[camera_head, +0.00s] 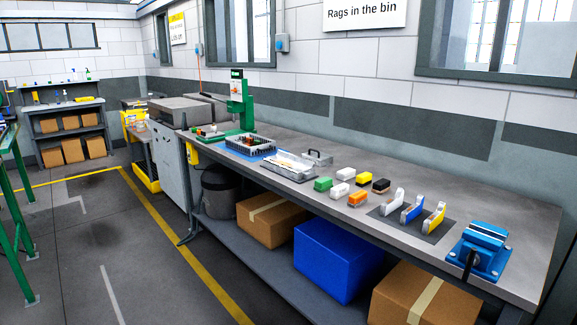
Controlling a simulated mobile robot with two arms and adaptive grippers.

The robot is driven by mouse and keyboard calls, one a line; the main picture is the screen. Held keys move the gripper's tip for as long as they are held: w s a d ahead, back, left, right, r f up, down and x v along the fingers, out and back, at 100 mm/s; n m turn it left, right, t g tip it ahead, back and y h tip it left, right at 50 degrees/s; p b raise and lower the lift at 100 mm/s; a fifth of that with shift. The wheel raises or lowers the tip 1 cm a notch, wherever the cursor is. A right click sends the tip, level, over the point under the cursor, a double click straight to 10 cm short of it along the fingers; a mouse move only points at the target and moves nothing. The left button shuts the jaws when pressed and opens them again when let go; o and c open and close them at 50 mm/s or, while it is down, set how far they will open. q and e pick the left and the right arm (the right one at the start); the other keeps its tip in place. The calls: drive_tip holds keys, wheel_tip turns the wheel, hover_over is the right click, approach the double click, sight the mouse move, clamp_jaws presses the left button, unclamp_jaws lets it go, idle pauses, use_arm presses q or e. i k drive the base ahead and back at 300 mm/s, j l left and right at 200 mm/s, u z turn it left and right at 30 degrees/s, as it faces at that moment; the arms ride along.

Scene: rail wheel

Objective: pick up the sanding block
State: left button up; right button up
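Any of these may be the sanding block; I cannot tell which at this size. Neither of my grippers is in view.
Tape dispensers (412,209) stand on a dark mat right of the blocks, with a blue vise (484,248) at the bench's right end. A metal tray (288,165) and green press (240,98) are to the left. The floor (110,240) in front is open.

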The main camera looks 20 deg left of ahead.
sight(382, 185)
drive_tip(key=j+z, duration=0.1)
drive_tip(key=z, duration=0.65)
drive_tip(key=i+j+z, duration=0.1)
drive_tip(key=j+z, duration=0.35)
drive_tip(key=j, duration=0.25)
drive_tip(key=j+z, duration=0.4)
drive_tip(key=j, duration=0.25)
drive_tip(key=k+j+z, duration=0.1)
drive_tip(key=j+z, duration=0.35)
drive_tip(key=j, duration=0.25)
